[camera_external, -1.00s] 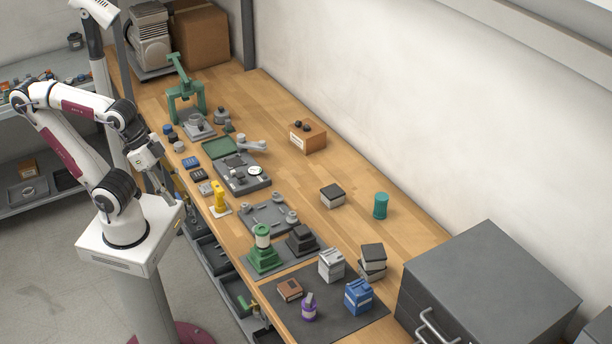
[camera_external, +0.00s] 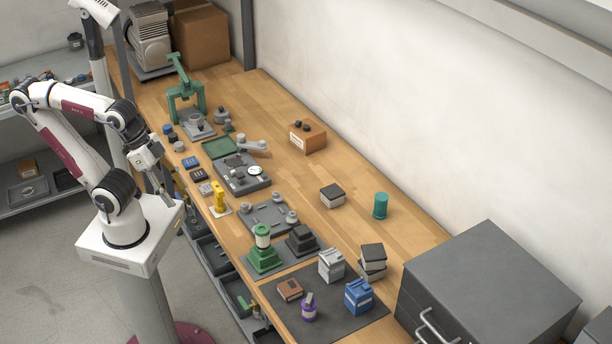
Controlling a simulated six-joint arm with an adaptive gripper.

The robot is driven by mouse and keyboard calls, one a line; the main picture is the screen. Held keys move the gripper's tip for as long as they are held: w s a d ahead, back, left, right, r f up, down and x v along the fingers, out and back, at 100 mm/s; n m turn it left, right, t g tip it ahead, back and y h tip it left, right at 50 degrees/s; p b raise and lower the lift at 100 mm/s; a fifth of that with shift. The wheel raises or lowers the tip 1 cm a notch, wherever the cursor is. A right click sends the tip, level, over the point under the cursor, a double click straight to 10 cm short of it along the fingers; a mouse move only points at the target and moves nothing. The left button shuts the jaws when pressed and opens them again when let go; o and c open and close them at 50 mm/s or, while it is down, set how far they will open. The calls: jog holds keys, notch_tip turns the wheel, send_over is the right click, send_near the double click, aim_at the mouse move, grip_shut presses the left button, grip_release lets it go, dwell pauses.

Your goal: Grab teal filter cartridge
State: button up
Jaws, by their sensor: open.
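The teal filter cartridge (camera_external: 380,206) is a small upright cylinder on the wooden bench, toward its wall side and right of the middle. Nothing touches it. My gripper (camera_external: 168,192) hangs low at the bench's left front edge, far to the left of the cartridge. It is small and partly hidden in this view. It is open, and I see nothing held in it.
A black-topped box (camera_external: 332,196) stands left of the cartridge, and stacked boxes (camera_external: 372,262) stand in front of it. A grey drawer cabinet (camera_external: 490,285) is to the right. Fixtures and small parts line the front edge. Bare wood (camera_external: 290,180) lies between.

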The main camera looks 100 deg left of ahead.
jog(key=shift+w, duration=0.15)
jog(key=w+r+n+t, duration=0.1)
jog(key=w+r+t, duration=0.25)
jog(key=w, duration=1.55)
jog(key=w+a+f+n+t, duration=0.1)
jog(key=w+a, duration=0.2)
jog(key=w, duration=0.6)
jog(key=w+a+f+n+t, duration=0.1)
jog(key=w+a, duration=0.2)
jog(key=w, duration=0.6)
jog(key=n+y, duration=0.4)
jog(key=y, duration=0.2)
send_near(381, 206)
jog(key=w+d+r, duration=0.1)
jog(key=d+r, duration=0.2)
jog(key=r, duration=0.1)
jog(key=a+f+y, duration=0.1)
jog(key=a+f, duration=0.1)
jog(key=a+f+y, duration=0.1)
jog(key=f, duration=0.1)
jog(key=a+f+n, duration=0.1)
jog(key=a+f, duration=0.1)
jog(key=shift+w+a+f+g+y, duration=0.15)
jog(key=shift+w+a+g+y, duration=0.15)
jog(key=shift+g+y, duration=0.1)
jog(key=shift+x, duration=1.3)
